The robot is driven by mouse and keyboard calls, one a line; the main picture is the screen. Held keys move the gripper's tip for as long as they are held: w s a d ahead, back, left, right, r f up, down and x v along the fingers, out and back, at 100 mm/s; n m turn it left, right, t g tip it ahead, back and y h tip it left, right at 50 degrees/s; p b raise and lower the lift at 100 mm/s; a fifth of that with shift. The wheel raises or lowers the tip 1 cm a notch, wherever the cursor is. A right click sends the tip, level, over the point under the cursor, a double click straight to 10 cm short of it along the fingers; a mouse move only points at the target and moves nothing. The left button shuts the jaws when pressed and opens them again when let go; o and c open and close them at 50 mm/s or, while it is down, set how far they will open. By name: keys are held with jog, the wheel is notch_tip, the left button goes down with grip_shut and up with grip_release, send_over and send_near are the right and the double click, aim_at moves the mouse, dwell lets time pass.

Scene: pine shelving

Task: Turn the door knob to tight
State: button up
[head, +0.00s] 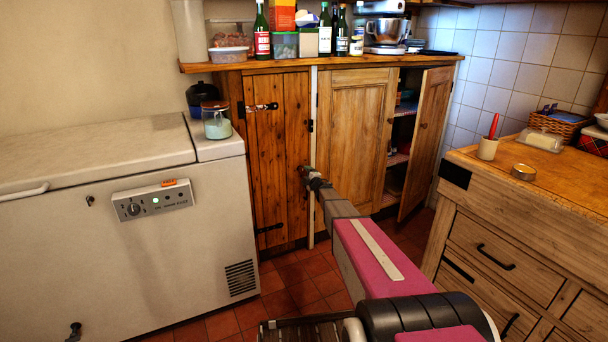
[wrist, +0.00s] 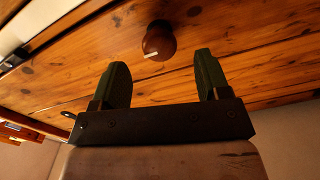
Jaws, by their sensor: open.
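The door knob (wrist: 160,38) is a round, dark brown knob with a short white mark on its face, in the upper middle of the wrist view. It is mounted on the orange-brown plank door (wrist: 75,62), which is also in the head view (head: 270,165). My gripper (wrist: 160,68) is open, with its two dark green fingers apart and nothing between them. In the wrist view the knob lies just beyond the fingertips, roughly centred between them, apparently untouched. In the head view my gripper (head: 309,176) is at the door's right edge, and the knob cannot be made out there.
A white chest freezer (head: 120,240) stands left of the door, with a jar (head: 216,122) on its right end. A cupboard door (head: 426,140) stands open to the right. A wooden drawer unit (head: 510,235) is at the right. Bottles and tubs line the shelf (head: 380,62) above.

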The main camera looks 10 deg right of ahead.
jog(key=v, duration=0.6)
jog(key=shift+s, duration=0.25)
